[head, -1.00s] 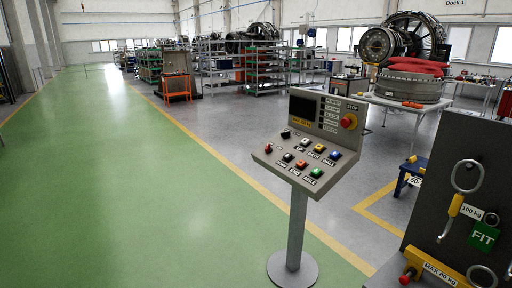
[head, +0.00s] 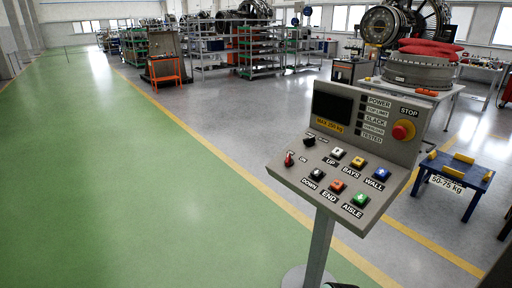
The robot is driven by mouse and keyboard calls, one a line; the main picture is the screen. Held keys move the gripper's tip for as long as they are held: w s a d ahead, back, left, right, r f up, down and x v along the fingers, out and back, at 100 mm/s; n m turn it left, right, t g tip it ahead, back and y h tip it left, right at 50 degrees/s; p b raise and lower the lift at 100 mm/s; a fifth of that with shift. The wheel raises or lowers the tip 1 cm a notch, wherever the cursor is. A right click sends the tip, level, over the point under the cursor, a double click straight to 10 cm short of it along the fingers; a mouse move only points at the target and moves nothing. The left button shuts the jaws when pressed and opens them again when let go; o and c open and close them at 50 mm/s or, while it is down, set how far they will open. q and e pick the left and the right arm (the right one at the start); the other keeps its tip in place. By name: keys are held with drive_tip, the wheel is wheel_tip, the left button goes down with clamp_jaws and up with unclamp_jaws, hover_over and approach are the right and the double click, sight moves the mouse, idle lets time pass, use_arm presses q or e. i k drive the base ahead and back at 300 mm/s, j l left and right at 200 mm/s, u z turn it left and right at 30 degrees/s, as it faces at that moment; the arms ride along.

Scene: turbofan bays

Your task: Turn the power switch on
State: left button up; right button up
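A grey control panel (head: 370,212) stands on a post in the middle right of the head view. At the left end of its sloped face is a small red switch (head: 289,158) beside the word ON. A black knob (head: 309,141) sits just above it. The upright face carries a dark screen (head: 332,107) and a column of labels headed POWER, beside small indicators that look dark. Neither gripper can be made out. A small dark shape at the bottom edge, near the post, is too cut off to identify.
A red STOP button (head: 403,130) sits at the panel's upper right. Several coloured buttons, including a green one (head: 360,199), lie right of the switch. A blue table (head: 458,178) stands to the right. The green floor lane (head: 130,190) on the left is clear.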

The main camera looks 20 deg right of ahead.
sight(289, 162)
drive_tip(key=i+z, duration=0.15)
drive_tip(key=i, duration=0.35)
drive_tip(key=i+j+z, duration=0.2)
drive_tip(key=i, duration=0.25)
drive_tip(key=i+j+z, duration=0.15)
drive_tip(key=i, duration=0.35)
drive_tip(key=i+j+z, duration=0.15)
drive_tip(key=z, duration=0.2)
drive_tip(key=i+j+z, duration=0.25)
drive_tip(key=z, duration=0.15)
drive_tip(key=i+j+z, duration=0.35)
